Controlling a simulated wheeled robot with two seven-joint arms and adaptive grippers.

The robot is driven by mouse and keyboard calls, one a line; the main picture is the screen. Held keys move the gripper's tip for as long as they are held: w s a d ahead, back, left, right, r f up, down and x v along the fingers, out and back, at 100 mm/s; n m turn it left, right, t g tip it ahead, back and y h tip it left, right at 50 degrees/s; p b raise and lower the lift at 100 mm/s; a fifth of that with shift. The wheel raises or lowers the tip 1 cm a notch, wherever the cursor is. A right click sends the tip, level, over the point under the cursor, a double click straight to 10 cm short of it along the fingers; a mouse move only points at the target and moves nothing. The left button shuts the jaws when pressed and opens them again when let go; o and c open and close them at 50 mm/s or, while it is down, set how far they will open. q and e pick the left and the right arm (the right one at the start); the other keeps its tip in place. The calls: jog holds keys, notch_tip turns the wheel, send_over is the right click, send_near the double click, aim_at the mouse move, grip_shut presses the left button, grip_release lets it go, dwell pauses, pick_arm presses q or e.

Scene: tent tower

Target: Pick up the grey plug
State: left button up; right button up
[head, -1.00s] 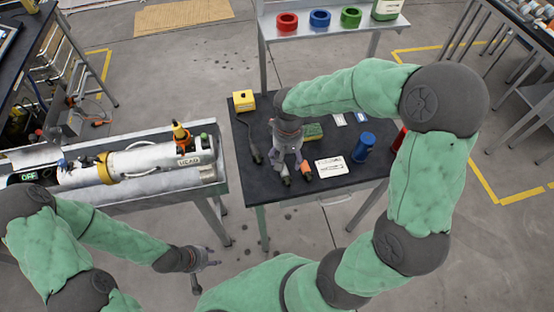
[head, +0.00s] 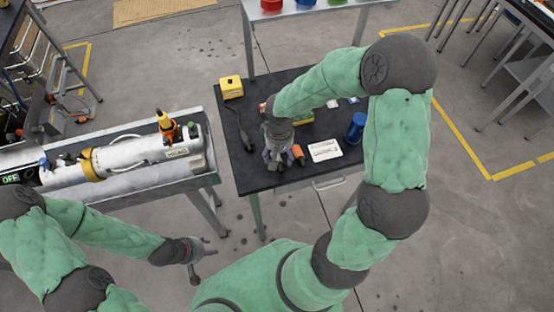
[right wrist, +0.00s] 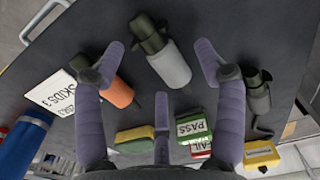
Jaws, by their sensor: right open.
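The grey plug (right wrist: 170,64), a light grey cylinder with a dark green end, lies on the dark table (right wrist: 215,25). In the right wrist view it lies between my right gripper's spread fingers (right wrist: 160,62), which are open and empty, with no clear contact. In the head view my right gripper (head: 277,158) points down over the table's near left part and mostly hides the plug. An orange plug (right wrist: 117,92) lies beside the left finger; it also shows in the head view (head: 298,152). My left gripper (head: 202,260) looks open and empty, away from the table.
A dark cable connector (right wrist: 257,97) lies close to the right finger, near a yellow box (right wrist: 262,154). A sponge (right wrist: 134,134), PASS tag (right wrist: 192,127), white card (right wrist: 52,92) and blue cylinder (head: 356,127) are around. A trough with a white cylinder (head: 130,157) stands left.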

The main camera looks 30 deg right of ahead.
jog(key=shift+f, duration=0.6)
jog(key=c, duration=1.2)
jog(key=shift+r, duration=0.2)
